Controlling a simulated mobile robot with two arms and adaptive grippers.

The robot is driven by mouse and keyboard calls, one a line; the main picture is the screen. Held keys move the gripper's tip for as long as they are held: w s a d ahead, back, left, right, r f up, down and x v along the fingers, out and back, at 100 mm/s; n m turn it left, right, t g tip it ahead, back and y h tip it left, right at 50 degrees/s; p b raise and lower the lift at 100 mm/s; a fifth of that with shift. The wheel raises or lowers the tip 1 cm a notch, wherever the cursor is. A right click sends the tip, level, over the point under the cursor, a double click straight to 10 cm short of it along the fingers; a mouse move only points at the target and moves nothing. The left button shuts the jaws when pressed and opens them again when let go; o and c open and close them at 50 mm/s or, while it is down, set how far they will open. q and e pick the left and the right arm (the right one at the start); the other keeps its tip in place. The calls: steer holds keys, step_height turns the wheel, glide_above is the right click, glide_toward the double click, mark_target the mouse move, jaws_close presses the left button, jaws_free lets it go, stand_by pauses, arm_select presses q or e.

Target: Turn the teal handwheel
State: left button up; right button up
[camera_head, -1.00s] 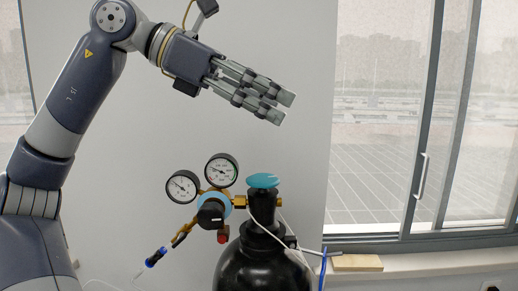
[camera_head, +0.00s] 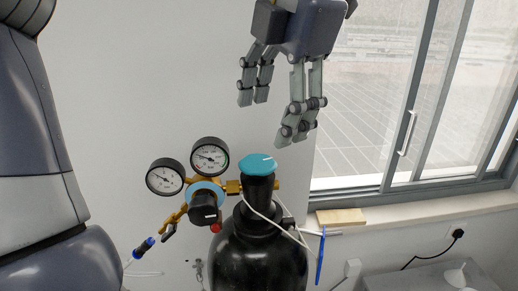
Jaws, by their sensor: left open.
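The teal handwheel (camera_head: 257,164) sits on top of the black valve neck of a black gas cylinder (camera_head: 258,252). My left gripper (camera_head: 268,122) is open and points down above the handwheel, with a visible gap between the fingertips and the wheel. One finger group is up and to the left of the wheel, the other up and to the right. Nothing is between the fingers. My right gripper is not in view.
Two round pressure gauges (camera_head: 210,157) and a brass regulator with a black knob (camera_head: 203,207) stick out left of the valve. A white cable loops around the neck. A wooden block (camera_head: 341,217) lies on the sill by the window at right. Plain wall is behind.

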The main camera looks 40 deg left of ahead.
mark_target(260, 163)
arm_select(q)
steer(key=p+x, duration=0.1)
steer(key=x, duration=0.8)
steer(key=shift+a+f, duration=0.1)
steer(key=shift+c, duration=0.6)
steer(key=c, duration=0.9)
steer(key=shift+c, duration=0.6)
steer(key=shift+c, duration=0.3)
